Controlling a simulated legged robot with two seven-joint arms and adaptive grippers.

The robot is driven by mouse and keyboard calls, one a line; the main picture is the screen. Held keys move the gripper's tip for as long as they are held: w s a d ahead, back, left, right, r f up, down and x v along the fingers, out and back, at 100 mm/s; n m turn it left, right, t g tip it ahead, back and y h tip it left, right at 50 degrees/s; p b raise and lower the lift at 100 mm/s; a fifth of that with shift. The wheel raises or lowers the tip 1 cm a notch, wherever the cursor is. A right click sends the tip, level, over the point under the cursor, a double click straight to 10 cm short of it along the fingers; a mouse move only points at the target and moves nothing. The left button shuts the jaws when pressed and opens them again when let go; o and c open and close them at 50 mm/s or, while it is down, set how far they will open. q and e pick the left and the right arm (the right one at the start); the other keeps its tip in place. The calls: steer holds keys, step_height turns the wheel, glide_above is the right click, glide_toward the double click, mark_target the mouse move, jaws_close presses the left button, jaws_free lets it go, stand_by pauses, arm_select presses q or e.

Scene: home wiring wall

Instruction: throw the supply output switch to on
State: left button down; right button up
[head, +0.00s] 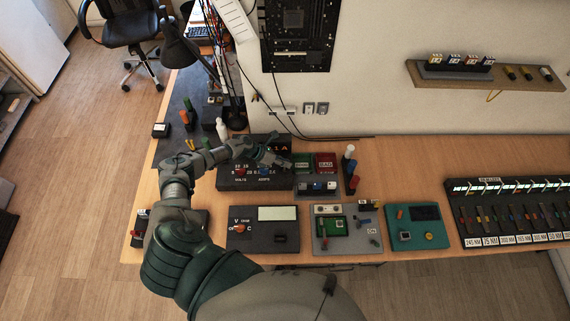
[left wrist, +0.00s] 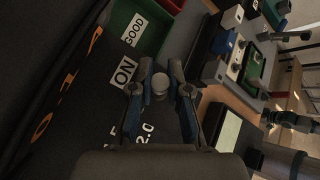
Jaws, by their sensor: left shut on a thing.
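The power supply (head: 229,182) is a black box with an orange digit display, a red knob and a blue knob marked VOLTS and AMPS. My left gripper (head: 268,154) is over its right part and hides the output switch in the head view. In the left wrist view the switch (left wrist: 160,84) shows as a small grey round tip between the two fingertips, and my left gripper (left wrist: 160,91) is shut on it. The lever's tilt is unclear.
Green and red bins (head: 325,162) stand right of the supply. A meter box (head: 262,238), a board fixture (head: 346,240) and a teal device (head: 416,239) line the bench front. A black lamp (head: 181,50) stands behind. Bare bench (head: 420,160) lies at the right.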

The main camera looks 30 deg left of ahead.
arm_select(q)
steer(key=shift+a, duration=0.15)
steer(key=c, duration=1.1)
jaws_free()
steer(key=shift+f, duration=0.1)
